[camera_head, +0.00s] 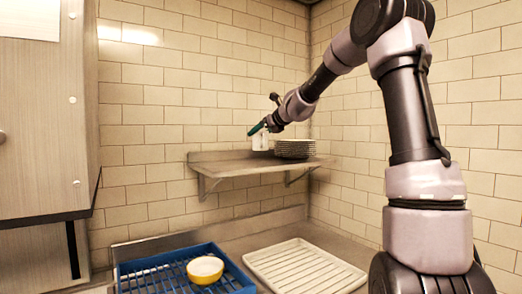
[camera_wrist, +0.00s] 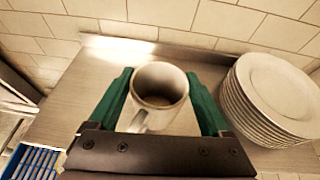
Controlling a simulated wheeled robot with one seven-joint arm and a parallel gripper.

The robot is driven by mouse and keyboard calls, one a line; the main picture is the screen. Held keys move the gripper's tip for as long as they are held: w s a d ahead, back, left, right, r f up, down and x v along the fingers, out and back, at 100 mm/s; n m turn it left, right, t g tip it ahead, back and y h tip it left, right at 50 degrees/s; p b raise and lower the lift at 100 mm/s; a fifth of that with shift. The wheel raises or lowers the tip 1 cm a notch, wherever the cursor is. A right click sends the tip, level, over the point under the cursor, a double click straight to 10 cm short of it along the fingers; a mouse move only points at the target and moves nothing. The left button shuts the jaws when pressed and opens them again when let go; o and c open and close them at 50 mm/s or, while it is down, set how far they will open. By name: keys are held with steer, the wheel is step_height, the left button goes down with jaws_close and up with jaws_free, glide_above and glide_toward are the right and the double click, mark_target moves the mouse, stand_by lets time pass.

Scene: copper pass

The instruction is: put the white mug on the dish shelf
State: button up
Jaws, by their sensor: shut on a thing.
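The white mug (camera_wrist: 159,85) is upright between the green fingers of my gripper (camera_wrist: 160,100) in the wrist view, with its handle toward the gripper's body. My gripper (camera_head: 262,130) is shut on the mug. In the head view the mug (camera_head: 260,141) shows small, at the dish shelf (camera_head: 230,169), left of the plates. The shelf (camera_wrist: 75,95) lies beneath the mug in the wrist view. I cannot tell for certain whether the mug's base touches the shelf.
A stack of white plates (camera_head: 295,148) stands on the shelf close to the right of the mug. Below are a blue rack (camera_head: 150,273) holding a yellow-and-white bowl (camera_head: 205,269) and a white ribbed tray (camera_head: 300,268). The shelf's left part is clear. Tiled walls stand behind and right.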

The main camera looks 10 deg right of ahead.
mark_target(261, 145)
steer(key=shift+f, duration=2.65)
steer(key=o, duration=1.4)
steer(key=shift+f, duration=0.1)
